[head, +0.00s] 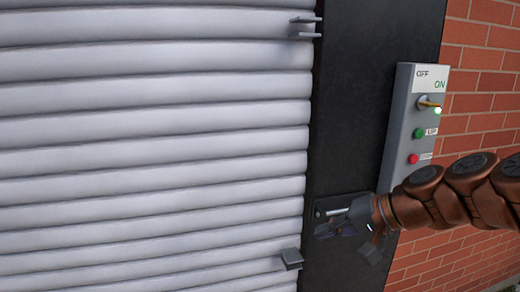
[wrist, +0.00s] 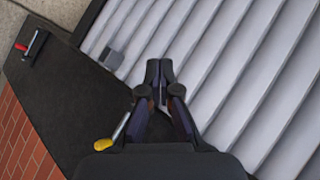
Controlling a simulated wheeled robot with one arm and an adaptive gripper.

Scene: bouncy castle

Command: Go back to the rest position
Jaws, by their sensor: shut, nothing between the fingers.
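My gripper (head: 340,229) is at the end of my copper arm, in front of the black door post in the head view. In the wrist view my gripper (wrist: 161,82) has its fingertips together with nothing between them. It is close to a metal bolt (head: 337,211) on the post, which it partly hides; whether they touch I cannot tell. A yellow-tipped metal rod (wrist: 105,144) shows beside the fingers in the wrist view.
A white slatted shutter (head: 150,140) fills the left. A grey control box (head: 398,120) with OFF/ON switch, green button and red button sits above my arm, beside a brick wall (head: 483,75). A red-handled bolt (wrist: 33,47) shows on the dark post in the wrist view.

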